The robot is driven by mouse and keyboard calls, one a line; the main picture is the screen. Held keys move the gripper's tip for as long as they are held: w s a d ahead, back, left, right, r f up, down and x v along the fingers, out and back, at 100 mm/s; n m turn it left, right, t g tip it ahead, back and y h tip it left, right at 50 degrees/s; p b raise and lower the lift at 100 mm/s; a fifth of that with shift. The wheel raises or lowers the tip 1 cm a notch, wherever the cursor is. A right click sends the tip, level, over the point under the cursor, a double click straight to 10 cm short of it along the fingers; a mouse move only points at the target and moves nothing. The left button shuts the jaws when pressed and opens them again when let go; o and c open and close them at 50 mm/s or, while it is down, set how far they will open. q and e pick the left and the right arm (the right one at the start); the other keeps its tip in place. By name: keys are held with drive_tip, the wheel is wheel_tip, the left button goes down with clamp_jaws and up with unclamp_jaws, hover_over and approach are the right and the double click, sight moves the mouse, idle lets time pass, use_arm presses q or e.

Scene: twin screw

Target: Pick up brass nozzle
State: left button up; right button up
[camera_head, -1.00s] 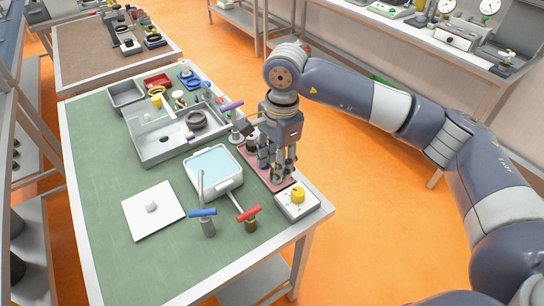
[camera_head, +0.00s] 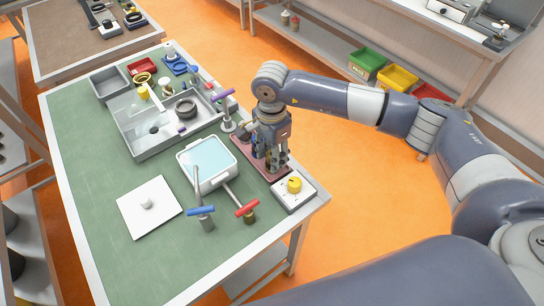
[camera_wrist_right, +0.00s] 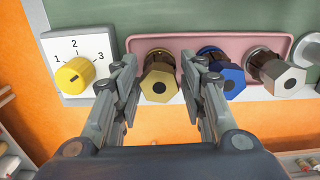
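The brass nozzle (camera_wrist_right: 160,86), a yellow hexagonal piece with a dark hole, stands in the pink tray (camera_wrist_right: 225,41) in the right wrist view. My right gripper (camera_wrist_right: 160,68) is open, with one finger on each side of the brass nozzle. Contact with it cannot be made out. A blue nozzle (camera_wrist_right: 230,80) and a silver nozzle (camera_wrist_right: 284,77) stand to its right; the right finger is between the brass and blue ones. In the head view my right gripper (camera_head: 275,166) points down over the tray (camera_head: 284,175) and hides most of the nozzles. My left gripper is out of view.
A white box with a yellow knob (camera_head: 294,185) stands close beside the tray at the table's corner. A lidless white container (camera_head: 207,165), blue (camera_head: 201,211) and red (camera_head: 247,208) handled valves and a grey sink tray (camera_head: 150,146) are to the left.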

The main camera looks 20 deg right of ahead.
drive_tip(key=shift+s+f, duration=0.15)
drive_tip(key=shift+f, duration=1.1)
clamp_jaws()
drive_tip(key=shift+r, duration=0.1)
